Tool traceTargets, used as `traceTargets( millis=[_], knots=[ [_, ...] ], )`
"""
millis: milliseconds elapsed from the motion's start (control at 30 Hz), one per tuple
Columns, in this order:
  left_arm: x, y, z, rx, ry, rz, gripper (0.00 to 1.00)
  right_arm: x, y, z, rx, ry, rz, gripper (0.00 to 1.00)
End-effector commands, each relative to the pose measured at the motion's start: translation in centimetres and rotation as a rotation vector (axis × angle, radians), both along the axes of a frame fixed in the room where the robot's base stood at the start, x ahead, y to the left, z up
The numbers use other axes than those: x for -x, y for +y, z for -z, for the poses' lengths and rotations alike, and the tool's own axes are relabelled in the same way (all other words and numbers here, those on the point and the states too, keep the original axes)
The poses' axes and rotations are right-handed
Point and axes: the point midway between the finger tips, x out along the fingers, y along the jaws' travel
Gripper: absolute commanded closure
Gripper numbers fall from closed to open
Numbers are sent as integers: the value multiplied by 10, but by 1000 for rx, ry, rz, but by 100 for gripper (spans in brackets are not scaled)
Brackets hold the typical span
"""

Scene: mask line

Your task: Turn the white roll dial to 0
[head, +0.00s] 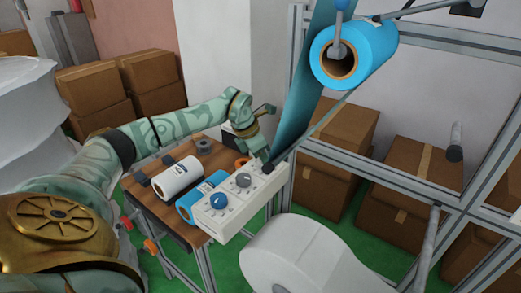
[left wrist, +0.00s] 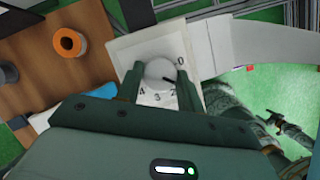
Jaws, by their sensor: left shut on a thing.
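The white control box (head: 232,205) stands at the table's right edge in the head view, with a blue dial (head: 219,202) and a grey dial (head: 243,181) on top. My left gripper (head: 267,168) reaches down to the box's far end and covers the dial there. In the left wrist view, the white roll dial (left wrist: 159,71) sits between the two fingers of my left gripper (left wrist: 158,82), which is shut on it. Its dark mark points to the lower right, near the 2 and away from the 0 (left wrist: 181,62). My right gripper (left wrist: 284,126) shows small in the left wrist view.
A white roll (head: 176,177) and a blue roll (head: 200,192) lie beside the box on the wooden table (head: 163,207). A metal frame (head: 375,178) with a large blue roll (head: 375,50) rises close behind the box.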

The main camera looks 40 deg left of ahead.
Motion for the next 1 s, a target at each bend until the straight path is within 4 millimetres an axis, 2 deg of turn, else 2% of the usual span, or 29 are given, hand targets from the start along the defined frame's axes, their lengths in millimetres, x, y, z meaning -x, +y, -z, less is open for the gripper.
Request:
traceTargets(
  millis=[33, 100, 500, 1000],
  knots=[
    [1, -1, -6, 0, -2, -40, 85, -2, 0, -9, 0, -5, 0, 33],
    [0, -1, -6, 0, -3, -107, 85, -4, 0, -16, 0, -9, 0, 33],
    [0, -3, -5, 0, -3, -485, 85, -10, 0, -49, -1, -24, 0, 33],
    [-1, -5, -3, 1, -3, -843, 85, -13, 2, -71, -2, -32, 0, 33]
  ],
)
